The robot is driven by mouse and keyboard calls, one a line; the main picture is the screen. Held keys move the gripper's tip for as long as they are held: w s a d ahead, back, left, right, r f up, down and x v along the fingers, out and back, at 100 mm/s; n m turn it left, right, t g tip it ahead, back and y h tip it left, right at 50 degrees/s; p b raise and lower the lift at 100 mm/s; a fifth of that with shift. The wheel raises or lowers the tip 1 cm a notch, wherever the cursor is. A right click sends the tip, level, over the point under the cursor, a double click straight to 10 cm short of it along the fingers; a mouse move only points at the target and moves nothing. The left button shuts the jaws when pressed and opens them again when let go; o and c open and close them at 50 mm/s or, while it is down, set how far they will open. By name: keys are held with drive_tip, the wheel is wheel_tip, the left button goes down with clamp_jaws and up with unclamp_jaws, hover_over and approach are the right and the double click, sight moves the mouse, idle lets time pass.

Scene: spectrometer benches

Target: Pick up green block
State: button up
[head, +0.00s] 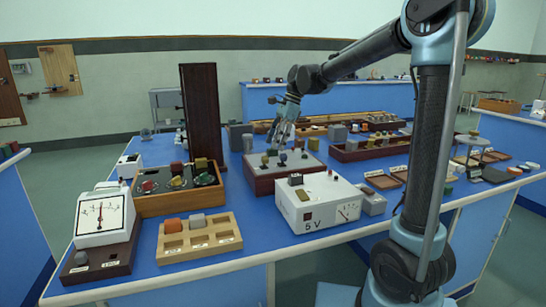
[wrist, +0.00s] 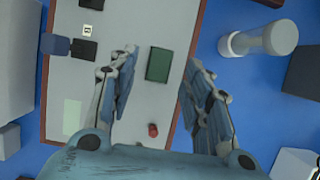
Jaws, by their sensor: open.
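A dark green block (wrist: 158,64) lies on the pale grey top of a wood-edged box (wrist: 75,115) in the wrist view. My gripper (wrist: 160,59) is open, with one finger to each side of the block and a gap on both sides. Neither finger appears to touch it, and the height between them is hard to tell. In the head view my gripper (head: 281,132) points down over the same box (head: 275,182). I cannot pick out the green block there.
A white 5 V supply (head: 320,200) and a tall dark panel (head: 199,110) stand nearby.

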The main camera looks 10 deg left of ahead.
drive_tip(key=shift+x, duration=1.25)
drive_tip(key=shift+c, duration=0.6)
clamp_jaws()
wheel_tip(320, 180, up, 13)
